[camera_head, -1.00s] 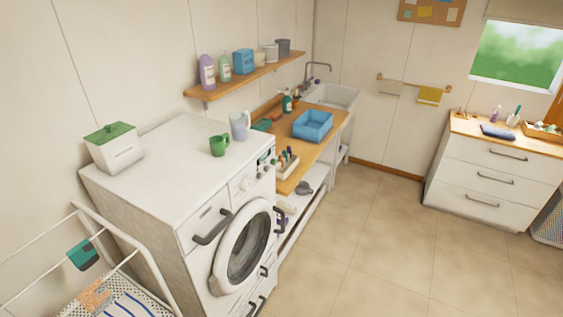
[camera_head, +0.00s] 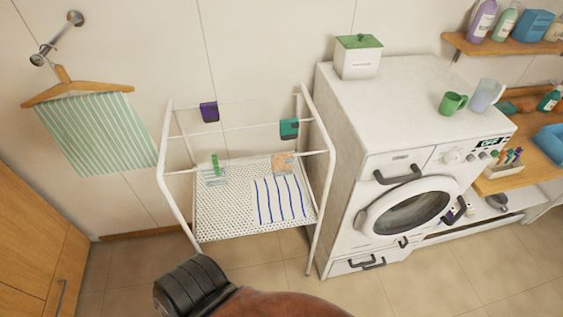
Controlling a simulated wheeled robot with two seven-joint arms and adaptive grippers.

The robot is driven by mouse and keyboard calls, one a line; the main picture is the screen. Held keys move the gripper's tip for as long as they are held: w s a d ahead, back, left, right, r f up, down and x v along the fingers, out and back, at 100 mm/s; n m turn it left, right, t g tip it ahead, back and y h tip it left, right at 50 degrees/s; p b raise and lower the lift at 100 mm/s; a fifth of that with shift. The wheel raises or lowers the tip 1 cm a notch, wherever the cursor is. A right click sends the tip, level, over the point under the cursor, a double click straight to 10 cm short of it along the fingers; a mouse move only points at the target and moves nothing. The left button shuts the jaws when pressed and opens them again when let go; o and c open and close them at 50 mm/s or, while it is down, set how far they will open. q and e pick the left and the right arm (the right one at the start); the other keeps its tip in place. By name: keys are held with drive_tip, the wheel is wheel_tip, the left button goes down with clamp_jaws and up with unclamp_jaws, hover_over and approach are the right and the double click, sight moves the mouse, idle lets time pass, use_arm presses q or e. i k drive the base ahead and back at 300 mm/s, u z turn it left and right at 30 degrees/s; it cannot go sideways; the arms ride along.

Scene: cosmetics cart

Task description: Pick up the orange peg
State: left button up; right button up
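I cannot single out an orange peg for certain. A holder (camera_head: 498,172) at the counter's front left has several small upright coloured pieces, too small to tell apart. On the drying rack (camera_head: 205,225), an orange-tan piece (camera_head: 283,163) lies near the back right of the perforated shelf; its exact shape is unclear. A slim green piece (camera_head: 215,165) stands at the shelf's back left. Neither gripper can be made out in view.
A purple item (camera_head: 209,112) and a teal item (camera_head: 289,129) hang on the rack's rails. The washing machine (camera_head: 340,200) stands right of it, bearing a green-lidded box (camera_head: 358,57), green mug (camera_head: 452,104) and pitcher (camera_head: 486,95). Floor is clear before the machine.

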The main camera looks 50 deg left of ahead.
sight(502, 154)
drive_tip(key=z, duration=1.05)
drive_tip(key=k, duration=1.25)
drive_tip(key=z, duration=0.9)
drive_tip(key=i, duration=1.05)
drive_tip(key=u, duration=0.6)
drive_tip(key=i, duration=1.85)
drive_tip(key=u, duration=0.6)
